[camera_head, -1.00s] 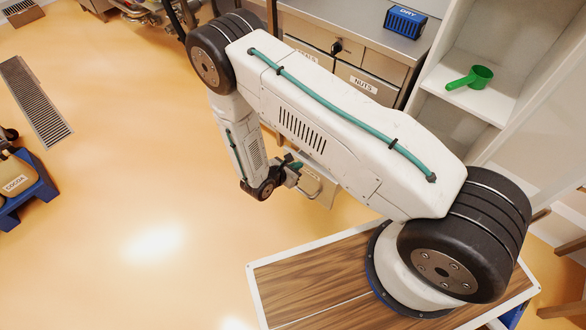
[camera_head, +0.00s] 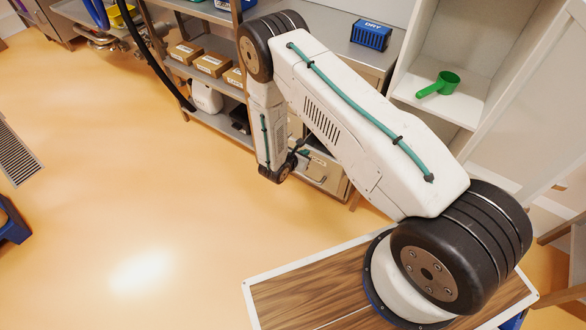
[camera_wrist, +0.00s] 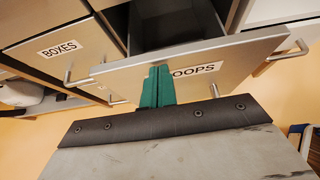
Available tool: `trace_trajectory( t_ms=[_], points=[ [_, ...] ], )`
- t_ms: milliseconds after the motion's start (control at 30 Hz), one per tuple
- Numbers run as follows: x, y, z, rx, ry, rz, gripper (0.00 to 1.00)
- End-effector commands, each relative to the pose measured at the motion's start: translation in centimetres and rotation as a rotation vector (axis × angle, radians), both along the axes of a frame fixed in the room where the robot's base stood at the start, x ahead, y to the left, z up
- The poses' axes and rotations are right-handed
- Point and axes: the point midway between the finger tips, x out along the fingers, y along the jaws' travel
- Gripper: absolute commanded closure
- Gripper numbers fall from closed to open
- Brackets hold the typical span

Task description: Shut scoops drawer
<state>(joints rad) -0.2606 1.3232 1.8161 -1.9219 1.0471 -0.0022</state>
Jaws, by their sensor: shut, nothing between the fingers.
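The scoops drawer (camera_wrist: 225,65) stands pulled out in the wrist view, with a dark gap (camera_wrist: 180,20) behind its grey front. Its white label reads "OOPS", the start covered by my fingers. In the head view the drawer front (camera_head: 331,174) sits low in the cabinet, partly behind my arm, with a bar handle (camera_head: 317,179). My gripper (camera_wrist: 157,85) has green fingers closed together, with nothing between them. They overlap the drawer front left of the label; I cannot tell whether they touch it. In the head view the gripper is mostly hidden.
The boxes drawer (camera_wrist: 65,48) is to the left in the wrist view, with its own bar handle (camera_wrist: 75,77). A blue DRY box (camera_head: 371,35) stands on the counter. A green scoop (camera_head: 438,84) lies on a white shelf. The orange floor at left is open.

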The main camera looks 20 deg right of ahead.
Motion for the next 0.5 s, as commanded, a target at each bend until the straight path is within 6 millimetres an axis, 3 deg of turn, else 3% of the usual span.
trace_trajectory(
  t_ms=[33, 200, 500],
  points=[
    [0.9, -1.6, 0.0, 0.000, -0.002, -0.008, 1.00],
    [3.7, -5.5, 0.0, 0.001, -0.002, -0.006, 1.00],
    [6.7, -9.7, 0.0, 0.000, 0.000, -0.001, 1.00]
  ],
)
